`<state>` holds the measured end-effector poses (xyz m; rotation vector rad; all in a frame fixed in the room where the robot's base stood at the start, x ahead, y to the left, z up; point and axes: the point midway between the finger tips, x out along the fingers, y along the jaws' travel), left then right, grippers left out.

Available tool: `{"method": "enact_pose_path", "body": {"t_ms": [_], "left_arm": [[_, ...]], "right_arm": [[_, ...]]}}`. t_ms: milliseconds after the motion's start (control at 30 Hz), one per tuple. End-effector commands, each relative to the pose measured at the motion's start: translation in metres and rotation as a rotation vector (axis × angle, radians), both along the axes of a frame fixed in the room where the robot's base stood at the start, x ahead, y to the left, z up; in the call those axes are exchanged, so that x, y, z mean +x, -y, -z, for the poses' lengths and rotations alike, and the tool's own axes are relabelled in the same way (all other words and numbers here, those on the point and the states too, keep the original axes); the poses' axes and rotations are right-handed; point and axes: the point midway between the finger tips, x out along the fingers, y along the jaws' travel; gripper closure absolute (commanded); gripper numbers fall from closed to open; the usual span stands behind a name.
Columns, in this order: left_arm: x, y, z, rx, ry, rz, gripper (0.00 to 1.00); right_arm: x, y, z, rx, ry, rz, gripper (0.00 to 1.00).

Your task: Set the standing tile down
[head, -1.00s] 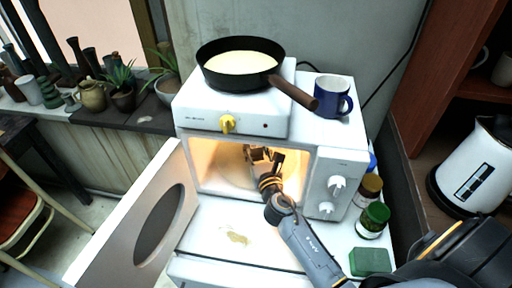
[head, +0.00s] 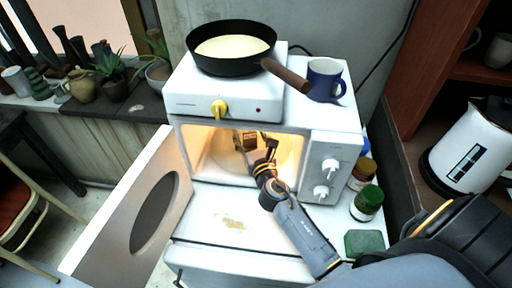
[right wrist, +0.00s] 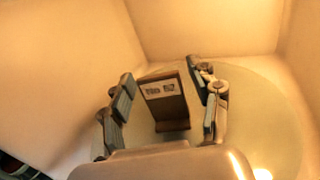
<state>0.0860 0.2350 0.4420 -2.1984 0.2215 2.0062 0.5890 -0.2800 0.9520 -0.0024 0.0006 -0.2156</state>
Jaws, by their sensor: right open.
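The tile (right wrist: 165,98) is a small dark brown slab with pale markings. It stands upright, slightly tilted in the right wrist view, on the round glass plate (right wrist: 262,120) inside the microwave (head: 318,155). My right gripper (right wrist: 160,80) reaches in through the open microwave front. Its fingers are spread on either side of the tile, with a visible gap on each side. In the head view the right gripper (head: 258,146) and a brown bit of the tile (head: 246,139) show in the lit cavity, partly hidden by the wrist. My left gripper is not in view.
The microwave door (head: 135,215) hangs open to the left. Jars (head: 367,203) and a green block (head: 363,243) sit at the right. The cavity walls are close around the gripper.

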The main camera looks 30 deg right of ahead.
Motion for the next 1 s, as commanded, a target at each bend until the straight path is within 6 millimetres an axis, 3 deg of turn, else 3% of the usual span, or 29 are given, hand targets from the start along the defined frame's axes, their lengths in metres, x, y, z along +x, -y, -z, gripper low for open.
{"method": "enact_pose_path", "body": {"t_ms": [33,100,500,700,1000], "left_arm": [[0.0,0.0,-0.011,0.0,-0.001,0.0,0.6],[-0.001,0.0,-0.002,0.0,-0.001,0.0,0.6],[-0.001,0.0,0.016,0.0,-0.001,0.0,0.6],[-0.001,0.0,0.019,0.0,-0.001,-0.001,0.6],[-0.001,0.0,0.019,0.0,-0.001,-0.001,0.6]], "right_arm": [[0.0,0.0,-0.012,0.002,0.001,0.0,0.38],[-0.016,-0.004,-0.002,0.001,-0.003,-0.001,0.38],[-0.099,-0.022,-0.001,0.002,-0.002,-0.001,0.38],[-0.115,-0.025,-0.004,0.001,0.0,0.0,0.38],[-0.117,-0.026,-0.005,0.001,0.001,0.001,0.38]]}}
